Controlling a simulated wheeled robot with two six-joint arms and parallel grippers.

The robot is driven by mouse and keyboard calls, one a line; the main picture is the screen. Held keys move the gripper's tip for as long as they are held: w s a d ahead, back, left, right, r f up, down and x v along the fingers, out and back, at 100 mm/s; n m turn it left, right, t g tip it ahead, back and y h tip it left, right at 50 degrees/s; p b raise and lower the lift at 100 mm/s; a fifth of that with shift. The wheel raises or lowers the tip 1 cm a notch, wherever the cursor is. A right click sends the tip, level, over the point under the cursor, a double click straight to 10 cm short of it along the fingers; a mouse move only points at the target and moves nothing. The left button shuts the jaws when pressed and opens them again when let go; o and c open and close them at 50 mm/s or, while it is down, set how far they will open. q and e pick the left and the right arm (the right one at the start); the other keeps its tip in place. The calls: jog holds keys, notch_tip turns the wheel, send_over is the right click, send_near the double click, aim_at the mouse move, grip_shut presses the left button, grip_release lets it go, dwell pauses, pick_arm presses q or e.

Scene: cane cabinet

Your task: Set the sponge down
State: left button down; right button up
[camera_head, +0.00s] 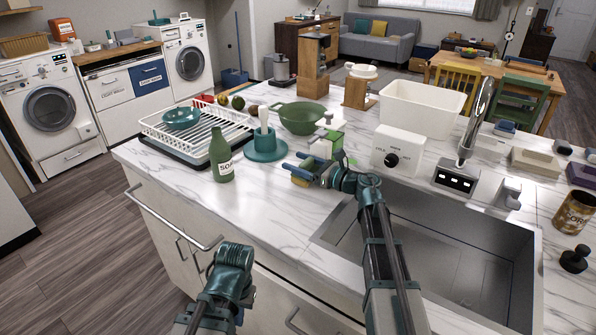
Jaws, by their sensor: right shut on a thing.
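The sponge (301,181) is a small yellow-brown block low over the marble counter, left of the sink. My right gripper (298,170) is shut on it, with its blue fingers partly covering it. I cannot tell whether the sponge touches the counter. My left arm ends at a teal wrist (235,258) in front of the cabinet, below the counter edge. Its fingers are not clearly visible.
A green soap bottle (221,155) and a teal holder (265,148) stand left of the sponge. The sink (450,255) lies to the right. Bare marble (265,215) lies in front of the sponge.

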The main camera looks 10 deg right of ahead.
jog(key=shift+f, duration=0.1)
jog(key=shift+f, duration=0.1)
jog(key=shift+f, duration=0.15)
jog(key=o, duration=1.3)
jog(key=shift+s+d+r, duration=0.1)
jog(key=shift+r, duration=0.2)
jog(key=v, duration=1.1)
jog(key=shift+s+d, duration=0.25)
jog(key=shift+s, duration=0.05)
